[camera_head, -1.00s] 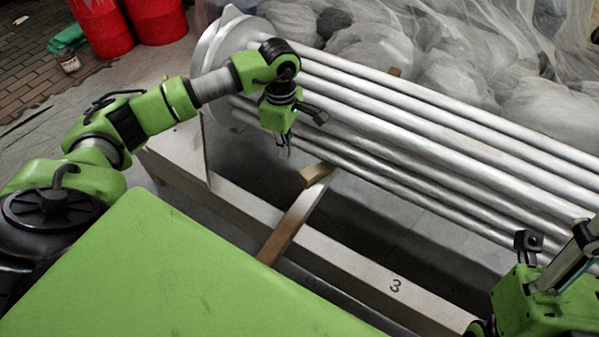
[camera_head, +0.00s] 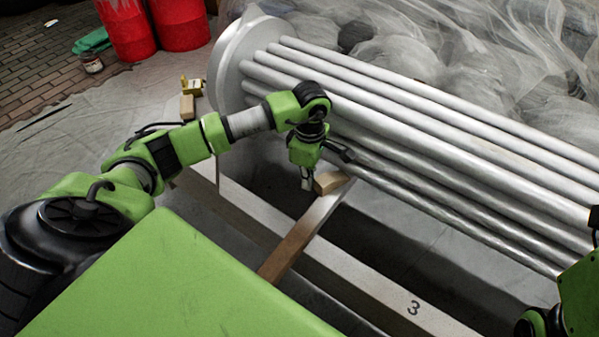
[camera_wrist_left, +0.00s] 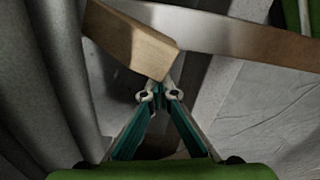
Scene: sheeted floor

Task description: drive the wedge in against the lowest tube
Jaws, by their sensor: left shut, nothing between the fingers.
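The wedge (camera_head: 329,182) is a pale wooden block lying on the sloping wooden cross-beam (camera_head: 290,247), beside the lowest tube (camera_head: 450,213). My left gripper (camera_head: 306,183) is shut and empty, low on the near left side of the wedge. In the left wrist view the gripper's closed tips (camera_wrist_left: 158,92) are at the wedge's (camera_wrist_left: 138,45) near end. I cannot tell whether they touch it. In that view the grey tubes (camera_wrist_left: 60,70) run along the left. The wedge's contact with the lowest tube is not clear. Only part of my right arm shows, at the right edge.
A pale beam marked 3 (camera_head: 412,308) runs along the front of the tube bundle. A round end plate (camera_head: 232,62) holds the tubes. Another wooden block (camera_head: 187,107) and a yellow item (camera_head: 192,87) lie on the floor sheet. Red drums (camera_head: 180,22) stand behind.

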